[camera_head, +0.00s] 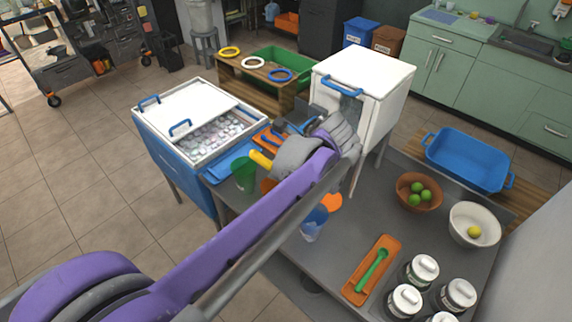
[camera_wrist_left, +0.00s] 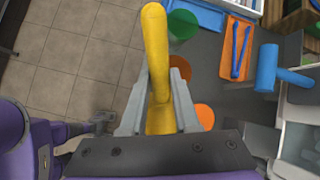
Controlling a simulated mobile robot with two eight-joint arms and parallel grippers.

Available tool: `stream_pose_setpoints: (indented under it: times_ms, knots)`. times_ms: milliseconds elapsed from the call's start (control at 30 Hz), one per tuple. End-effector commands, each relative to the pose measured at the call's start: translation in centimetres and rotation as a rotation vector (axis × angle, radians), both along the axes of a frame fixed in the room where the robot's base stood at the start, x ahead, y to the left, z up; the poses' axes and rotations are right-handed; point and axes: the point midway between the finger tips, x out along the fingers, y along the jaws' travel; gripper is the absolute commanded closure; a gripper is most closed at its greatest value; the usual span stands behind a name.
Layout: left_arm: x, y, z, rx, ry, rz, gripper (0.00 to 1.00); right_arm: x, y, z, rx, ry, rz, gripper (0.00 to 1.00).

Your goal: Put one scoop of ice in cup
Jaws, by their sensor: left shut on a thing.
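My left gripper (camera_head: 272,162) is shut on a yellow handle-like tool (camera_head: 260,159). In the left wrist view the yellow tool (camera_wrist_left: 156,55) stands between the fingers (camera_wrist_left: 158,112); whether it has a scoop end is hidden. The ice (camera_head: 215,133) lies in the white-topped, blue-sided chest (camera_head: 175,157), behind and left of the gripper. A green cup (camera_head: 244,174) stands on the counter just left of and below the gripper; it also shows in the wrist view (camera_wrist_left: 183,25). A blue cup (camera_head: 314,222) stands in front of the arm. My right gripper is not in view.
A white box with a blue handle (camera_head: 365,82) stands behind the gripper. An orange tray with blue tongs (camera_wrist_left: 235,50) lies beside the green cup. An orange tray with a green spoon (camera_head: 371,270), bowls (camera_head: 419,194) and several jars (camera_head: 421,270) occupy the right counter.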

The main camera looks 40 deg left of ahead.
Motion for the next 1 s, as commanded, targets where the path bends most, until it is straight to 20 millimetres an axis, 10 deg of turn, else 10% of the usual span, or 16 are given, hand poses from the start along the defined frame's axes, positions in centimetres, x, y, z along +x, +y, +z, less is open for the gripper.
stream_pose_setpoints:
  times_ms: [1000]
  knots:
    - [-1.5, 3.9, -3.0, -0.474, -0.177, 0.003, 1.0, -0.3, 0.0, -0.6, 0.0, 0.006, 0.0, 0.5]
